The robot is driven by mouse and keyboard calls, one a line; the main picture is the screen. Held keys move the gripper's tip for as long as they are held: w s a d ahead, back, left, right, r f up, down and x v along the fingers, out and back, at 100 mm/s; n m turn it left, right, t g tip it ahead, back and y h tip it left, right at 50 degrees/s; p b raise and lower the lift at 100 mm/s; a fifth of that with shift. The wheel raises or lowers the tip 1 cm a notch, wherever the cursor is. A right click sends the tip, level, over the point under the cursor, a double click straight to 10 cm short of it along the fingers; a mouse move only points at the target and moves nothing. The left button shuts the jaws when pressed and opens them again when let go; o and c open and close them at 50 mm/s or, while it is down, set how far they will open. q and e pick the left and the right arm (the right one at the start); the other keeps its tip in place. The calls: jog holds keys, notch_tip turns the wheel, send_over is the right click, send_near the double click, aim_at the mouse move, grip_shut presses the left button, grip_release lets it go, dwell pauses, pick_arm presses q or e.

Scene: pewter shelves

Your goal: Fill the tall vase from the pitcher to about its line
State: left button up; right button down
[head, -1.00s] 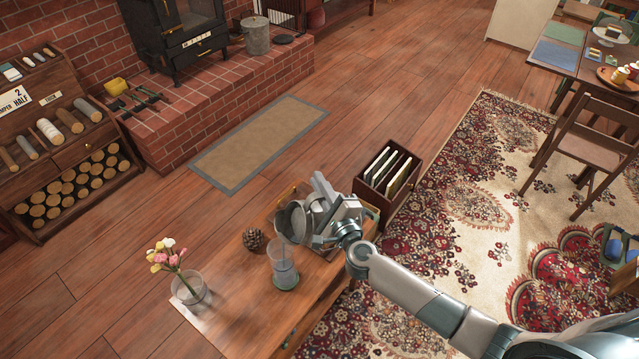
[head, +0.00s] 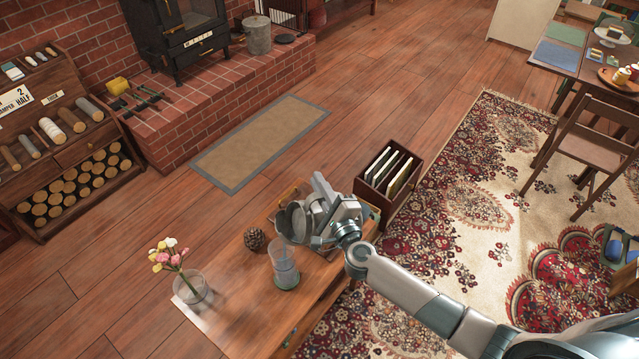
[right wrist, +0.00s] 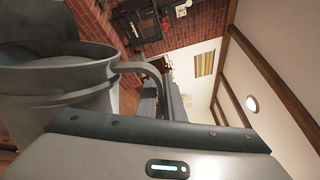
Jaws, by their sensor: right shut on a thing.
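The tall vase (head: 284,266) is a clear, narrow glass standing upright near the front of the wooden bench. Bluish-grey liquid shows in its lower part; I cannot make out its line. The grey metal pitcher (head: 292,222) is held tilted above and just behind the vase, its mouth toward the left. My right gripper (head: 320,213) is shut on the pitcher and hides part of it. In the right wrist view the pitcher's body (right wrist: 75,95) and curved handle show close up. No stream is clearly visible. My left gripper is out of view.
A glass with pink, white and yellow flowers (head: 192,287) stands at the bench's left end. A pine cone (head: 255,239) lies left of the pitcher. A dark box of upright sleeves (head: 364,190) is behind my right gripper. Bare bench top (head: 240,297) shows between the two glasses.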

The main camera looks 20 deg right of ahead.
jog(key=shift+a+r+n+p, duration=0.4)
jog(key=shift+a+r+p, duration=0.2)
jog(key=shift+p, duration=0.35)
dwell(2.5)
